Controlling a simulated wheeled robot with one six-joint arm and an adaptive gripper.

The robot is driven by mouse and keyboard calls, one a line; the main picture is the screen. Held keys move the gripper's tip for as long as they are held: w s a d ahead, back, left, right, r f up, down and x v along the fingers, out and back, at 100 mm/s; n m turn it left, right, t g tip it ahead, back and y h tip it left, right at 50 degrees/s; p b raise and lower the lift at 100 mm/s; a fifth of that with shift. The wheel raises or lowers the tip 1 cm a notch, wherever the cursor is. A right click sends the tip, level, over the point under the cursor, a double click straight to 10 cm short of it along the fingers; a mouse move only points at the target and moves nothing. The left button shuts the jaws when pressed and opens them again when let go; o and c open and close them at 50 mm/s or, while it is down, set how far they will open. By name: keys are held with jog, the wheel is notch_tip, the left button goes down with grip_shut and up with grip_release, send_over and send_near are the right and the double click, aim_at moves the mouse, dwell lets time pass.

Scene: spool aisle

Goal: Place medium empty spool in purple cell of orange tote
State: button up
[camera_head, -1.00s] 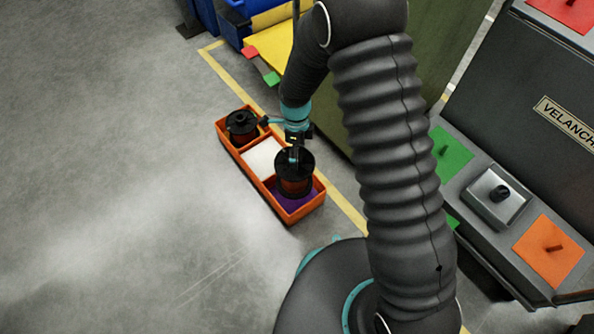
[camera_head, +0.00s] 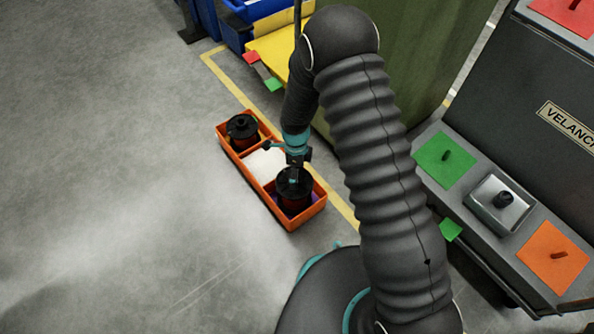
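The orange tote (camera_head: 315,211) lies on the floor with its cells in a row. A black-flanged spool with a dark reddish core (camera_head: 294,185) is in the nearest cell, whose purple floor (camera_head: 281,201) shows only in slivers. My gripper (camera_head: 294,176) is directly over this spool, at its top centre. The fingers are small and partly hidden, so I cannot tell whether they grip it. Another black and reddish spool (camera_head: 242,130) sits in the far cell. The middle cell has a white floor (camera_head: 263,163) and is empty.
A grey console (camera_head: 505,235) with green and orange pads and a metal block stands at the right. A green cabinet (camera_head: 400,70) stands behind my arm. Blue bins (camera_head: 235,30) and a yellow shelf (camera_head: 280,48) are at the top. The left floor is clear.

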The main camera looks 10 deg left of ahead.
jog(key=o, duration=1.5)
jog(key=shift+o, duration=0.2)
notch_tip(320, 180, up, 12)
jog(key=w+p, duration=0.1)
jog(key=shift+w+a, duration=0.3)
jog(key=shift+w, duration=0.1)
